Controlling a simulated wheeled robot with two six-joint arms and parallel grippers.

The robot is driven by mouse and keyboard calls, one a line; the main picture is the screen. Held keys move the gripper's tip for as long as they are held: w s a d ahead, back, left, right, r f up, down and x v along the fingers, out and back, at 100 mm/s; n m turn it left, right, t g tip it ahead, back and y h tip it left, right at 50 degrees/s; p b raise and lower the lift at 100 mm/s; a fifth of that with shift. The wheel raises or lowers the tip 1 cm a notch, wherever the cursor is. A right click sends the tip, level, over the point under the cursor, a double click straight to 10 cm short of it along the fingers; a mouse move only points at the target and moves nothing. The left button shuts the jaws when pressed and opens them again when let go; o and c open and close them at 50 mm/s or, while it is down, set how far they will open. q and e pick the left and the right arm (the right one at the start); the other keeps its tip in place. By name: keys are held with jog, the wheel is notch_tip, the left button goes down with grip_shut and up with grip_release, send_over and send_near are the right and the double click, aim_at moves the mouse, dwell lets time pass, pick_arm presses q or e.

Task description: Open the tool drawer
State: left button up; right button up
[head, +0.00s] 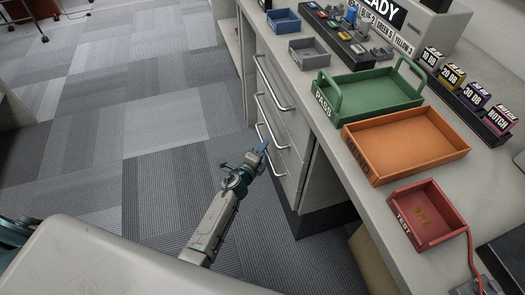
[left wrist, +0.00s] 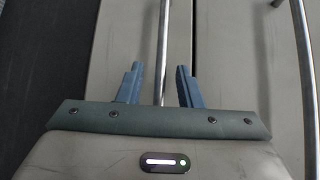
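A grey drawer unit (head: 291,131) under the desk has three stacked drawers with silver bar handles, and all look closed. My left gripper (head: 264,148) is at the lowest handle (head: 266,137), in front of the bottom drawer. In the left wrist view the left gripper (left wrist: 158,88) has its two blue fingers apart, with the lowest handle's bar (left wrist: 163,50) running between them and gaps on both sides. The middle drawer's handle (left wrist: 304,60) shows to the right there. No drawer label is readable. My right gripper is not in view.
The desk top (head: 310,85) above holds a green PASS tray (head: 375,100), an orange tray (head: 405,143), a red TEST tray (head: 428,213) and small blue (head: 283,22) and grey (head: 309,53) bins. The carpeted floor (head: 150,110) left of the drawers is clear.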

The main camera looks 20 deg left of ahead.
pick_arm(q)
jog(key=shift+w, duration=0.15)
grip_shut()
